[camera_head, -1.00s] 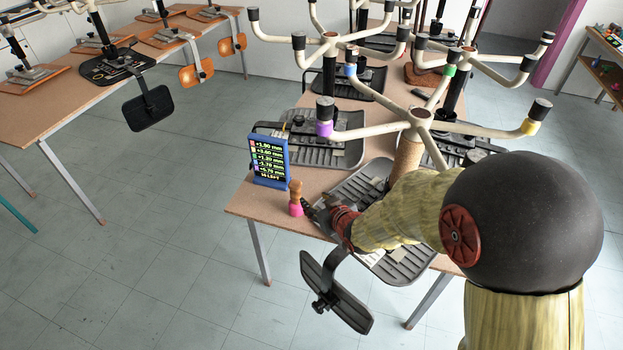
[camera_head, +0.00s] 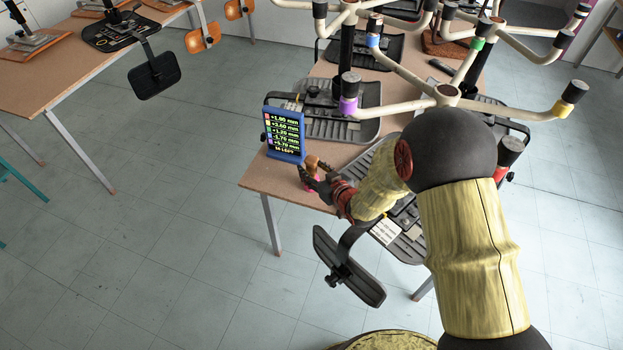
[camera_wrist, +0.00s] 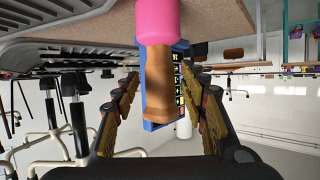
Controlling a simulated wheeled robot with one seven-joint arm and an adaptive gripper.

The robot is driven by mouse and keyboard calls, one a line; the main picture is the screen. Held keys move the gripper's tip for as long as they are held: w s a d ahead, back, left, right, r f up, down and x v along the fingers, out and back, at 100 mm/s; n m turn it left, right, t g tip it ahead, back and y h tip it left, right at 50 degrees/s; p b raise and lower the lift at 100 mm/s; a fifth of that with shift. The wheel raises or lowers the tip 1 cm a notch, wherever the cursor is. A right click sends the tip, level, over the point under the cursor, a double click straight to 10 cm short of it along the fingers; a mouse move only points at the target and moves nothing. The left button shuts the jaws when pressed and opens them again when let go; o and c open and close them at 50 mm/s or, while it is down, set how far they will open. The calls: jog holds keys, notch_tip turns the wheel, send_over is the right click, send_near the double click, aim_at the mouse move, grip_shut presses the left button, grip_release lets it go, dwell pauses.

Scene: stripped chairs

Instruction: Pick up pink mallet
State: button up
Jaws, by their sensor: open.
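The pink mallet (camera_wrist: 159,88) stands on the near left part of the table, its pink head (camera_wrist: 162,22) on the tabletop and its brown wooden handle pointing up. The wrist picture appears upside down, with the table at the top. My gripper (camera_wrist: 165,102) is open, one finger on each side of the handle, with gaps visible on both sides. In the head view my gripper (camera_head: 318,179) reaches the mallet from the right and partly covers it; the wooden top (camera_head: 312,162) and a bit of pink show.
A blue display (camera_head: 285,134) with readings stands just behind the mallet. An upturned chair base (camera_head: 446,95) spreads arms above the table (camera_head: 285,180). A black armrest pad (camera_head: 348,268) hangs off the front edge near my arm. Open floor lies left.

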jog(key=shift+w+a+f, duration=0.35)
jog(key=shift+w, duration=0.2)
jog(key=shift+r, duration=0.1)
jog(key=shift+c, duration=0.2)
jog(key=shift+c, duration=0.5)
grip_shut()
